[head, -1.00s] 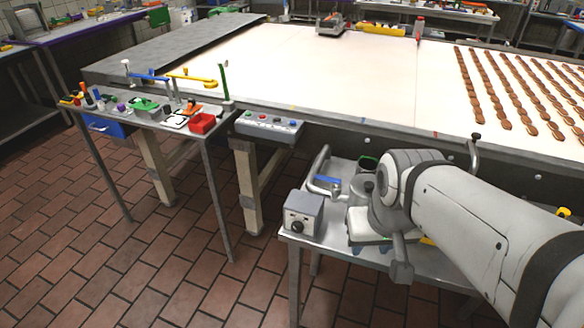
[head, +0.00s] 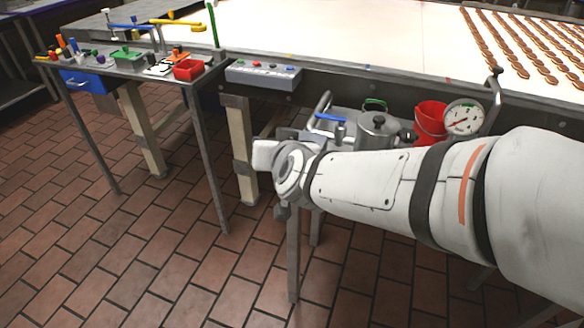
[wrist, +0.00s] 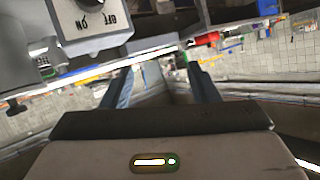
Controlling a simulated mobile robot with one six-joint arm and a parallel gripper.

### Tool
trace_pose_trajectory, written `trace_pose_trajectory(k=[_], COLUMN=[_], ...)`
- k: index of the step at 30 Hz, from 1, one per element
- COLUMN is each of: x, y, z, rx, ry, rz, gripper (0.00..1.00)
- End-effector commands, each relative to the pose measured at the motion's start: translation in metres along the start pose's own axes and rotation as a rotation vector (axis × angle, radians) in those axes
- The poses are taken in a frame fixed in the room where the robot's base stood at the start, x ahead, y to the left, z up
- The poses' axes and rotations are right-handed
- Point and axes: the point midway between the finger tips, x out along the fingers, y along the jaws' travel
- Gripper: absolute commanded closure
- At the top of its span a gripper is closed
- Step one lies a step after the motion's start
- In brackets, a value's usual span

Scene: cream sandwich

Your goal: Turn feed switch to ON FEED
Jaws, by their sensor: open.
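The feed switch is a grey box (wrist: 75,22) with a dark round knob (wrist: 93,3), cut off by the top edge of the wrist view. Its OFF and ON labels show upside down there. The knob's pointer position cannot be told. My gripper (wrist: 160,72) is open and empty, its two dark fingers apart. The box lies above and to the left of the fingers in this view, and they do not appear to touch it. In the head view my arm covers most or all of the box, and the fingers are hidden.
A steel pot (head: 377,130), a red bucket (head: 430,121) and a round gauge (head: 463,118) stand behind my arm. A button panel (head: 263,74) hangs on the conveyor edge. A cluttered side table (head: 140,70) is at left. The tiled floor (head: 150,250) is clear.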

Motion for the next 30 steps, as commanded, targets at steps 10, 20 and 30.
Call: trace_pose_trajectory(k=[10, 20, 30], x=[0.028, 0.006, 0.035], y=[0.010, 0.023, 0.045], z=[0.096, 0.127, 0.109], rx=[-0.039, -0.112, -0.110], ry=[0.354, 0.446, 0.450], rz=[0.354, 0.582, 0.591], gripper=[0.46, 0.46, 0.46])
